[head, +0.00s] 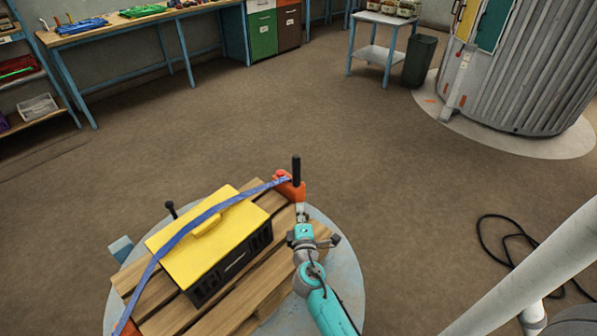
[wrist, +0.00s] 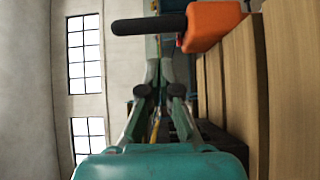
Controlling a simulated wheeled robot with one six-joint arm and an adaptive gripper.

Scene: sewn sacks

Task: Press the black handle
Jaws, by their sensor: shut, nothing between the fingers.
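The black handle (head: 296,170) stands upright on an orange buckle (head: 290,188) at the far right corner of the wooden pallet. In the wrist view the black handle (wrist: 148,25) lies across the top, joined to the orange buckle (wrist: 212,24). My gripper (head: 302,212) is just on the near side of the buckle, below the handle in the picture. In the wrist view my gripper (wrist: 160,68) is shut and empty, its tips pointing towards the handle. I cannot tell whether they touch the buckle.
A yellow-lidded black case (head: 205,240) sits on the pallet (head: 270,285), under a blue strap (head: 200,221). A thin black-knobbed lever (head: 171,208) stands behind the case. A round pale base (head: 350,283) lies beneath. A white pipe (head: 535,268) crosses the lower right. Open floor lies beyond.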

